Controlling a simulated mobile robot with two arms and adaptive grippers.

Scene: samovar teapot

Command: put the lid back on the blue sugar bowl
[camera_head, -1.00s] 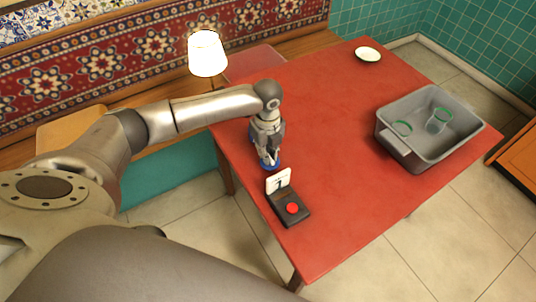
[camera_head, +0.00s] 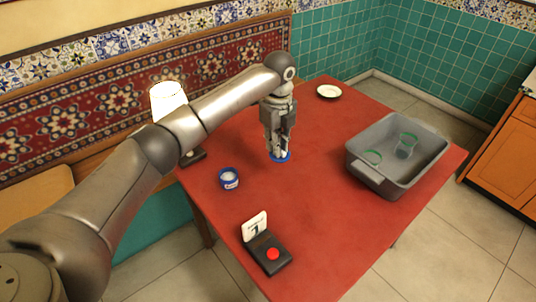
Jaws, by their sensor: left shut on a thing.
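The blue sugar bowl (camera_head: 229,179) stands upright and open on the red table near its left edge, with a pale label on its side. My left gripper (camera_head: 278,152) points down over the table, to the right of the bowl and farther back, apart from it. It is shut on the blue lid (camera_head: 281,157), whose rim shows around the fingertips. The fingers hide most of the lid, and I cannot tell whether it touches the table. My right gripper is not in view.
A grey tub (camera_head: 372,183) with green-rimmed glasses (camera_head: 406,146) stands at the right. A white saucer (camera_head: 328,91) lies at the back. A lit lamp (camera_head: 167,100) stands at the left.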

